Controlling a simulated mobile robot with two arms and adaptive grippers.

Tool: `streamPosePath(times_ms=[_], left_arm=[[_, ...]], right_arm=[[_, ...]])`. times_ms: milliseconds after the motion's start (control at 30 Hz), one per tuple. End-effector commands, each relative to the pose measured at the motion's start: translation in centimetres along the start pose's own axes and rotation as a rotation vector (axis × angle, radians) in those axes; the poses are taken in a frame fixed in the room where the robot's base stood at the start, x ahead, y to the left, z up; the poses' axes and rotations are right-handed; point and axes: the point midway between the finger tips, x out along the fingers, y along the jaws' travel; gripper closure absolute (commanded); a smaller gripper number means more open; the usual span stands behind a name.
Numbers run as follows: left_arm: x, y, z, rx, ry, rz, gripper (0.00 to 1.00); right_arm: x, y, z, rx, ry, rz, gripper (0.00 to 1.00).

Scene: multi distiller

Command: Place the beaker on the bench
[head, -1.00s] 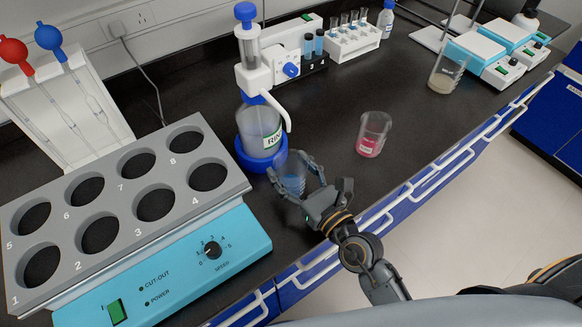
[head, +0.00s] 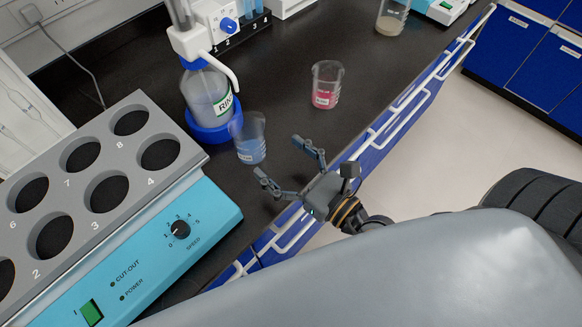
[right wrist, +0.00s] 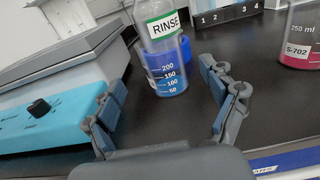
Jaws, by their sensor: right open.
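A clear beaker with blue liquid (head: 250,142) stands upright on the black bench (head: 285,60), just in front of the rinse bottle. In the right wrist view the blue beaker (right wrist: 168,78) is beyond the fingertips, with its scale marks facing me. A second beaker with pink liquid (head: 326,88) stands farther right on the bench; it also shows in the right wrist view (right wrist: 303,40). My right gripper (head: 287,163) is open and empty near the bench's front edge, apart from the blue beaker. My left gripper is out of view.
The rinse dispenser bottle (head: 208,95) stands behind the blue beaker. A grey block with several round holes (head: 75,185) on a light-blue base (head: 170,250) fills the left. A white rail (head: 415,85) runs along the front edge. A third beaker (head: 391,18) stands far back.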

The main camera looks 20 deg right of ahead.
Motion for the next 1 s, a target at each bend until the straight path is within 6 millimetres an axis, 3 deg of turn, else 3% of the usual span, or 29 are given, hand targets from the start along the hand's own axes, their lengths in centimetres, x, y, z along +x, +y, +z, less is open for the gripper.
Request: streamPosePath(times_ms=[100, 300, 1000], left_arm=[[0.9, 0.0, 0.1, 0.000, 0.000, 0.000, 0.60], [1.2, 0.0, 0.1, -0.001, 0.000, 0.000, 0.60], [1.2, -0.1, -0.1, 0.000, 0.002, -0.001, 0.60]], right_arm=[[-1.6, 0.0, -0.3, -0.001, 0.002, 0.002, 0.16], [-2.6, 0.0, 0.0, 0.000, 0.000, 0.000, 0.16], [-2.6, 0.0, 0.0, 0.001, 0.000, 0.000, 0.16]])
